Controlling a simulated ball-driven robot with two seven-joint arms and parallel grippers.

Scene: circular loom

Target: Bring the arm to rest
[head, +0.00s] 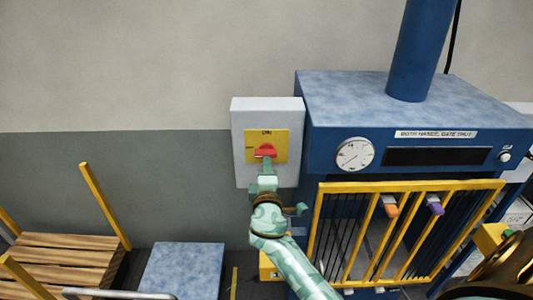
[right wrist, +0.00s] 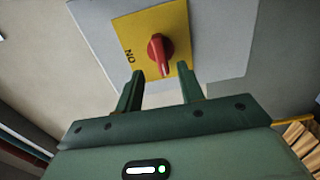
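My right gripper (head: 266,162) is in front of a grey switch box (head: 240,125) on the wall in the head view. The box has a yellow plate (head: 281,136) with a red rotary knob (head: 266,149). In the right wrist view the two green fingers (right wrist: 161,76) stand apart, with the red knob (right wrist: 161,50) beyond and between their tips. Nothing is held between them. Whether a finger touches the knob cannot be told. An ON mark shows on the plate in the wrist view. My left gripper is not in view.
A blue machine (head: 345,105) with a dial (head: 354,154) and a yellow barred gate (head: 420,186) stands right of the box. Orange (head: 390,207) and purple (head: 434,205) pieces show at the gate. A wooden pallet (head: 60,258) and a blue block (head: 182,268) lie lower left.

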